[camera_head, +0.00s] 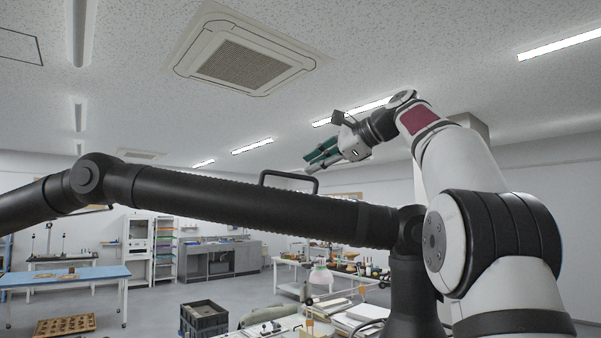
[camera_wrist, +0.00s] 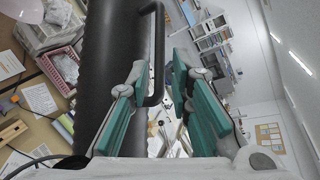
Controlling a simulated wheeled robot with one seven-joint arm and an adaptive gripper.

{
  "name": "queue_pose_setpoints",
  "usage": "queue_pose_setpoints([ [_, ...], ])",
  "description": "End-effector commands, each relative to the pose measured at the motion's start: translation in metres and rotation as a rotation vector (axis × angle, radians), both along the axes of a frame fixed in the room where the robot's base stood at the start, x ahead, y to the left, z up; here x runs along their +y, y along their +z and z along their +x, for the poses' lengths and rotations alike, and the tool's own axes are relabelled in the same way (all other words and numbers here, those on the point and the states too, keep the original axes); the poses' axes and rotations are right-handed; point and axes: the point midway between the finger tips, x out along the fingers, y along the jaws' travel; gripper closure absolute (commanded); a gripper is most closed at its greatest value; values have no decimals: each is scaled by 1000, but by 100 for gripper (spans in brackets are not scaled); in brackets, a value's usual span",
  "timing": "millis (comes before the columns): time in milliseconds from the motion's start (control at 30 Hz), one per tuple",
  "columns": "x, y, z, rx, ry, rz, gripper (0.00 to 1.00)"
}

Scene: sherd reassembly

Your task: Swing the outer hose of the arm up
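A black ribbed hose (camera_head: 230,200) of the arm crosses the head view, from a joint at the right, by a dark upright post (camera_head: 412,285), to an elbow joint (camera_head: 90,180) at the left. A second black hose length (camera_head: 35,203) runs on from the elbow, out of the picture. A thin black bar handle (camera_head: 290,174) stands on the long hose; it also shows in the wrist view (camera_wrist: 158,50), beside the hose (camera_wrist: 108,55). My gripper (camera_head: 312,160) is open and empty, its teal fingers just above the handle. In the wrist view the handle appears between the fingers (camera_wrist: 157,82); whether it is within their reach is unclear.
A blue table (camera_head: 75,276) stands at the left, a dark crate (camera_head: 204,318) on the floor. A cluttered worktable (camera_head: 290,320) lies below the hose. An air-conditioning unit (camera_head: 245,62) is overhead. Space above the hose at the left is clear.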

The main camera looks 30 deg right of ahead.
Motion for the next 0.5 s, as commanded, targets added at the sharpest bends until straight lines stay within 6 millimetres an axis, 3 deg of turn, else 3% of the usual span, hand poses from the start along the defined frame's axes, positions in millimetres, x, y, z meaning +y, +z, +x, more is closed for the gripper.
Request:
queue_pose_setpoints([
  [200,-11,9,-24,0,-2,-2,80],
  [500,-13,11,-30,1,0,-1,80],
])
